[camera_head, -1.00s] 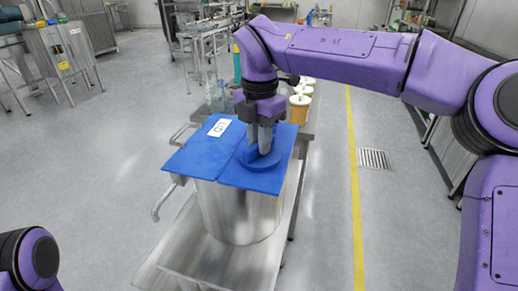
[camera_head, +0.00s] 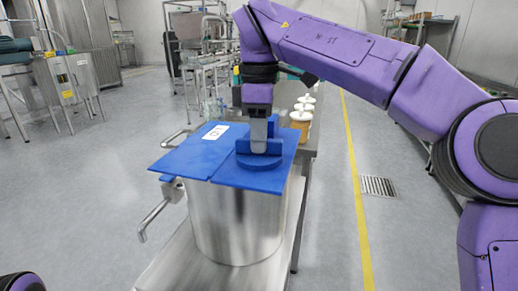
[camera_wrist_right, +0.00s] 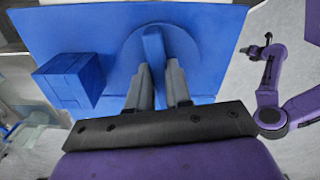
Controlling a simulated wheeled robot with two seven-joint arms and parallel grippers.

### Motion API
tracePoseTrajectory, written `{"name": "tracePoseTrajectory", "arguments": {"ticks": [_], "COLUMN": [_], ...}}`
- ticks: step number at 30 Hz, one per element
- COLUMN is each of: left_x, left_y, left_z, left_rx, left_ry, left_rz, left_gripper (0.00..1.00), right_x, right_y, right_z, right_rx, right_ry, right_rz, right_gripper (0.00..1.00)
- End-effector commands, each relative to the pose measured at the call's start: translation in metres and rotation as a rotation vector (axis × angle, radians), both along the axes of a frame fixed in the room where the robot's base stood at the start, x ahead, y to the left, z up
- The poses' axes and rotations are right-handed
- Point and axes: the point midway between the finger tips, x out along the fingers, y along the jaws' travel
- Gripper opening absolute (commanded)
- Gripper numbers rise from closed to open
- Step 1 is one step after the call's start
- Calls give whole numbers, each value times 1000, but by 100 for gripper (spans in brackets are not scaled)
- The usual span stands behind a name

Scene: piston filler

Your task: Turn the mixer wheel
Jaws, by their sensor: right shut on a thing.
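The mixer wheel (camera_head: 258,162) is a blue round disc with a raised ridge, on the blue lid (camera_head: 187,160) of a steel vessel (camera_head: 232,225). My right gripper (camera_head: 258,146) points down from above with its fingers shut on the wheel's ridge. In the right wrist view the two grey fingers (camera_wrist_right: 159,88) stand on either side of the ridge of the wheel (camera_wrist_right: 155,45). My left gripper (camera_wrist_right: 252,50) shows small at the right of the right wrist view; its jaws are too small to read.
A white label (camera_head: 215,131) lies on the lid. The vessel stands on a steel table with a bent side handle (camera_head: 150,220). White-lidded jars (camera_head: 302,115) stand behind the lid. Open floor lies left and right, with a yellow line (camera_head: 355,180).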

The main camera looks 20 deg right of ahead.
Motion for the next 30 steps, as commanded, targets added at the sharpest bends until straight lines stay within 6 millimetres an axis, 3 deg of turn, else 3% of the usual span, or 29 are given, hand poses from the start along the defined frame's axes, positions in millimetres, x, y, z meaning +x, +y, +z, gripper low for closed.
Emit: {"name": "tracePoseTrajectory", "arguments": {"ticks": [1, 12, 30], "left_x": [0, 0, 0], "left_y": [0, 0, 0], "left_z": [-9, -38, -59], "left_rx": [0, 0, 0], "left_ry": [0, 0, 0], "left_rz": [0, 0, 0], "left_gripper": [43, 43, 43], "right_x": [1, 0, 0], "right_y": [0, 0, -1], "right_z": [-3, -1, 2], "right_rx": [1, 3, 3], "right_ry": [-7, -7, -5], "right_rz": [-43, -391, -764], "right_gripper": [0, 0, 0]}}
